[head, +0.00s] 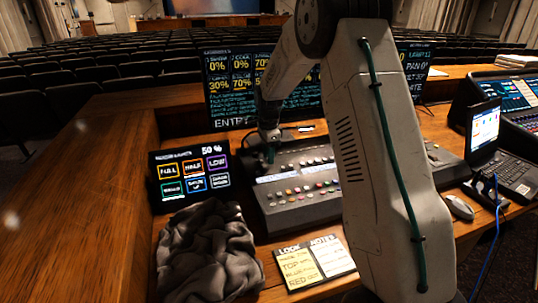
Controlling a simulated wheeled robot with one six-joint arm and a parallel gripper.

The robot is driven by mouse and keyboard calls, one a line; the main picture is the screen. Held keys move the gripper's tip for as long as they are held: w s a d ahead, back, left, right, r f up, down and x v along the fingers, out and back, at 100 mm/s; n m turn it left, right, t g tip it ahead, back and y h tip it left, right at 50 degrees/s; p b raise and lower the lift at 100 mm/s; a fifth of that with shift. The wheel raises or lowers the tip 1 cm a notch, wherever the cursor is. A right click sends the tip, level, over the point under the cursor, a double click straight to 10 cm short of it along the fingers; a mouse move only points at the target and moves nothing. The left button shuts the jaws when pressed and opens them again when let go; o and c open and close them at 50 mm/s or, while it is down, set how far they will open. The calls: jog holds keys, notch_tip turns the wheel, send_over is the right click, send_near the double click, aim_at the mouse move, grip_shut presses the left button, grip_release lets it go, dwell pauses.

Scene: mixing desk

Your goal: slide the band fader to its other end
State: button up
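The mixing desk (283,217) is a grey console with rows of coloured buttons, pale label strips and small controls. It lies on the wooden table, partly hidden behind my arm. My gripper (270,151) points down at the desk's upper left corner, at or just above its surface. The fingers are small and dark here, so I cannot tell whether they are open or shut, or whether they touch a control. I cannot pick out the band fader; it may be hidden by the gripper or too small to see.
A touch panel (190,177) with coloured buttons stands left of the desk, and a crumpled dark cloth (208,254) lies in front. A note card (313,262) lies at the front edge. A large screen (228,90) stands behind. A mouse (459,208) and laptop (486,133) are right.

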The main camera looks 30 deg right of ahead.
aim_at(271, 166)
notch_tip(271, 166, up, 8)
dwell(0.6)
jog(key=shift+f, duration=0.1)
dwell(0.3)
jog(key=shift+s+n, duration=0.15)
jog(key=shift+n, duration=0.45)
jog(key=s+f+n, duration=0.1)
jog(key=s+n+g, duration=0.1)
jog(key=s, duration=0.1)
jog(key=shift+a+f+n, duration=0.3)
jog(key=shift+a+f, duration=0.05)
jog(key=shift+f, duration=0.05)
jog(key=s+a+r+n, duration=0.4)
jog(key=s+n, duration=0.1)
jog(key=s, duration=0.8)
jog(key=s+a+r+n+t, duration=0.1)
jog(key=s+a+r+n, duration=0.3)
jog(key=s, duration=0.9)
jog(key=s+a+r+n+t, duration=0.1)
jog(key=s+a+r+n, duration=0.3)
jog(key=s, duration=0.9)
jog(key=a+n, duration=0.1)
jog(key=n, duration=0.2)
jog(key=shift+s+a, duration=0.2)
jog(key=shift+s, duration=0.15)
